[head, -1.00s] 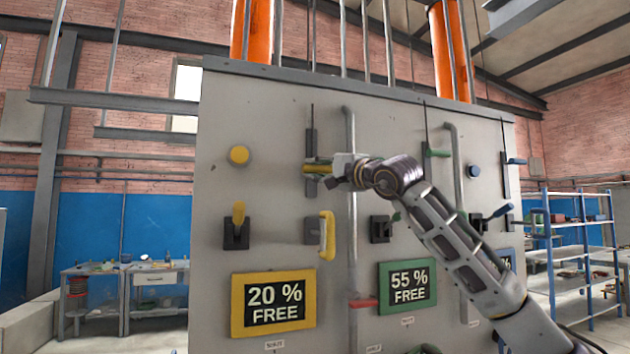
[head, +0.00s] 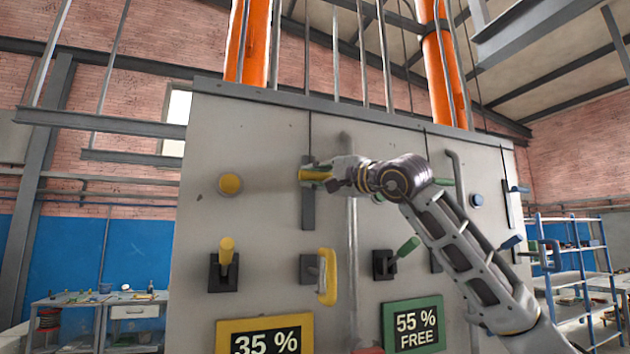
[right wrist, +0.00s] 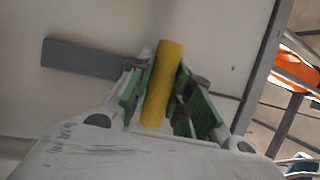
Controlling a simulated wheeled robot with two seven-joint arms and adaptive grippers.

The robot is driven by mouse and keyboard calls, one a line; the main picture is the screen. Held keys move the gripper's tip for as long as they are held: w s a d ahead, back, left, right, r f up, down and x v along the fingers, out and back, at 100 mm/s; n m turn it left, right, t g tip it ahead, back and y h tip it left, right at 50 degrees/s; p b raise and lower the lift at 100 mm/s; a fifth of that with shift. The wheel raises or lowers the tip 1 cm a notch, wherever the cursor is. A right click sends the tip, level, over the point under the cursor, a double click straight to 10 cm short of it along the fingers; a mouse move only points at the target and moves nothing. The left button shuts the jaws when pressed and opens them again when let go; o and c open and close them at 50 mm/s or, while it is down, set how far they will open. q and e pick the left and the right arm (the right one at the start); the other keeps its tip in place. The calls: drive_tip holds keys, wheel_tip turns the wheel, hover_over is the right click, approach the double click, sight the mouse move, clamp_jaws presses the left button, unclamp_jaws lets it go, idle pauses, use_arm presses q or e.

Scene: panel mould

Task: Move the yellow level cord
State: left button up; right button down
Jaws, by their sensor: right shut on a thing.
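The yellow level cord's handle (head: 314,174) is a short yellow bar near the upper end of a dark vertical slot plate (head: 308,210) on the grey panel. A thin cord runs up from it. My right gripper (head: 330,174) is shut on this handle. In the right wrist view the yellow handle (right wrist: 163,84) sits between the green finger pads of the gripper (right wrist: 165,95). The yellow-framed display (head: 265,338) below reads 35 %, cut off by the frame's lower edge. My left gripper is not in view.
A yellow round knob (head: 230,184), a yellow lever (head: 226,252) and a yellow pull handle (head: 327,277) stick out from the panel nearby. A green lever (head: 405,247) and a green-framed display (head: 415,323) reading 55 % FREE are to the right. Blue shelves (head: 570,255) stand beyond.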

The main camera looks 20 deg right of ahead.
drive_tip(key=shift+r+p, duration=0.65)
drive_tip(key=shift+r, duration=0.35)
drive_tip(key=shift+s+d+r, duration=0.15)
drive_tip(key=shift+r, duration=0.05)
drive_tip(key=c, duration=1.7)
unclamp_jaws()
drive_tip(key=o, duration=0.4)
drive_tip(key=shift+f, duration=0.1)
drive_tip(key=shift+f, duration=0.15)
